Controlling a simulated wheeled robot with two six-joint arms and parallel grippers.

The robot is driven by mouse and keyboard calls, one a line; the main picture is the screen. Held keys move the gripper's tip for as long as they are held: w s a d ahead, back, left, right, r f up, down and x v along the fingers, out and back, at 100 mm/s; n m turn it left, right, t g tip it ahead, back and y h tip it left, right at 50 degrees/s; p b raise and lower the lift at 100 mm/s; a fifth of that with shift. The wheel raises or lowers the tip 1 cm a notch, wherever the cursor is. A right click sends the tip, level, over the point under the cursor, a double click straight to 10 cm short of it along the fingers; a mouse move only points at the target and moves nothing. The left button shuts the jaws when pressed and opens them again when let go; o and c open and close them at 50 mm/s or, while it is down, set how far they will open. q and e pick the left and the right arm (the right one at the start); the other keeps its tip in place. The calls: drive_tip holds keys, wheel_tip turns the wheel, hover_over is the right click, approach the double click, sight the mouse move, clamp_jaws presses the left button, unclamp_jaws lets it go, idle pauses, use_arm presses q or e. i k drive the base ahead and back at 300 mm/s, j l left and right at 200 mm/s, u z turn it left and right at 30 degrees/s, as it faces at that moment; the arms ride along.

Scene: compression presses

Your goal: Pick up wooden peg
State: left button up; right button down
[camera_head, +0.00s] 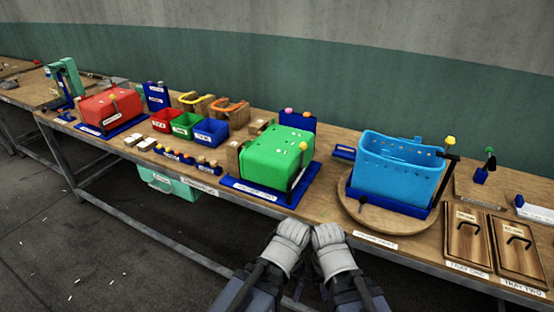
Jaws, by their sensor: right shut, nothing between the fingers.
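No wooden peg can be made out for certain. My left gripper (288,243) and my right gripper (330,242) are side by side at the bench's front edge, low in the middle of the view. Both are grey. The right one is shut and empty. The left one's fingers are not clear enough to tell. Neither touches any object on the bench.
A red press (108,105) and red, green and blue bins (210,131) stand to the left. A blue basket (398,169) on a round wooden board and two wooden trays (466,241) are to the right. The bench edge (230,200) lies near my grippers.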

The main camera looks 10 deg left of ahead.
sight(214, 164)
drive_tip(key=i+j+z, duration=0.1)
drive_tip(key=j, duration=0.25)
drive_tip(key=i+j+z, duration=0.1)
drive_tip(key=i+j, duration=0.15)
drive_tip(key=j, duration=0.15)
drive_tip(key=i+j, duration=0.15)
drive_tip(key=j, duration=0.25)
drive_tip(key=i+j+z, duration=0.15)
drive_tip(key=j, duration=0.2)
drive_tip(key=i+j+z, duration=0.1)
drive_tip(key=j, duration=0.3)
drive_tip(key=i+j+z, duration=0.1)
drive_tip(key=j, duration=0.35)
